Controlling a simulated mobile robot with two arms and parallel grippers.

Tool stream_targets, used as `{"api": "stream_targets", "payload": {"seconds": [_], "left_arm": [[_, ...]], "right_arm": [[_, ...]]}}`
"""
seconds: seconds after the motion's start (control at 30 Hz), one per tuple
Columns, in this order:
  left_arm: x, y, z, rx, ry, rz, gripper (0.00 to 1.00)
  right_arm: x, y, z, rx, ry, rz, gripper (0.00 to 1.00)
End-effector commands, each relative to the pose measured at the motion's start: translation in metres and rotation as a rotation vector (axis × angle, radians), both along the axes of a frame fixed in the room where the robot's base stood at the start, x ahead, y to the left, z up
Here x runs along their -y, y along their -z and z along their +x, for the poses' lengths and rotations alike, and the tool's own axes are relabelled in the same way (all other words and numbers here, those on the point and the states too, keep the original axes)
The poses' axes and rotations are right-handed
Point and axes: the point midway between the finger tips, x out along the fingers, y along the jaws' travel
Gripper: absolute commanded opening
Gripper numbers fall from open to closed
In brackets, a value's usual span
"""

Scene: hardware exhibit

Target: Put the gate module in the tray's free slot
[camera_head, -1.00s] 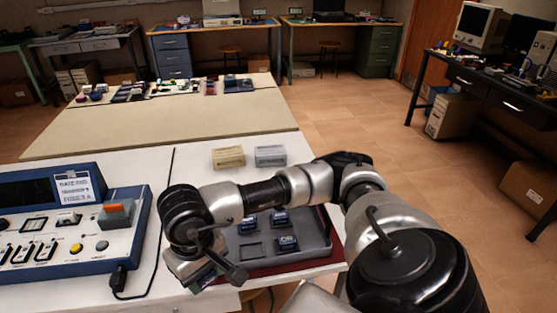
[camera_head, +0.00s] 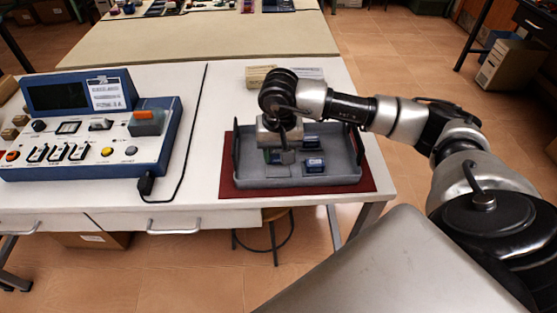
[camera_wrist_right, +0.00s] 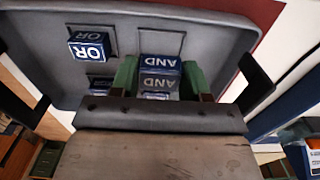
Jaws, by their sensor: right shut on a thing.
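The gate module (camera_wrist_right: 160,67) is a small dark blue block with a grey AND label. It sits between the green fingertips of my right gripper (camera_wrist_right: 160,80), which is shut on it. In the head view my right gripper (camera_head: 279,157) points down over the left part of the grey tray (camera_head: 340,181). In the wrist view, an empty square slot outline (camera_wrist_right: 160,38) shows just beyond the module, partly covered by it. I cannot tell whether the module touches the tray. An OR module (camera_wrist_right: 88,47) sits beside it; it also shows in the head view (camera_head: 314,166). My left gripper is out of view.
The tray lies on a dark red mat (camera_head: 228,180) near the table's front edge. A blue control console (camera_head: 85,130) with a cable stands to the left. Pale boxes (camera_head: 262,75) stand behind the tray.

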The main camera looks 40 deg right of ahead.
Motion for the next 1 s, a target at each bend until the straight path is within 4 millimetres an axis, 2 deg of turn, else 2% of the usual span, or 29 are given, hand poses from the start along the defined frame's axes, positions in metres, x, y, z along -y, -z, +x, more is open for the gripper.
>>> {"api": "stream_targets", "payload": {"seconds": [0.17,0.4,0.77,0.8,0.97,1.0], "left_arm": [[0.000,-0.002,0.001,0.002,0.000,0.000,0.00],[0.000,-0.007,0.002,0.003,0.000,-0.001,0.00],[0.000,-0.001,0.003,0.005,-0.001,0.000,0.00],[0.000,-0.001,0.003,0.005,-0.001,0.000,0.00],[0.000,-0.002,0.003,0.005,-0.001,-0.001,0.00],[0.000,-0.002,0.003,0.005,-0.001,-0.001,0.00]], "right_arm": [[0.000,0.010,0.004,-0.003,0.000,-0.002,0.23],[0.000,0.041,0.003,-0.002,-0.001,-0.002,0.23],[0.000,0.047,0.003,0.000,-0.001,-0.001,0.23],[0.000,0.047,0.003,0.000,-0.001,-0.001,0.48],[0.000,0.046,0.003,0.000,-0.001,-0.001,0.72],[0.000,0.046,0.003,0.000,-0.001,-0.001,0.72]]}}
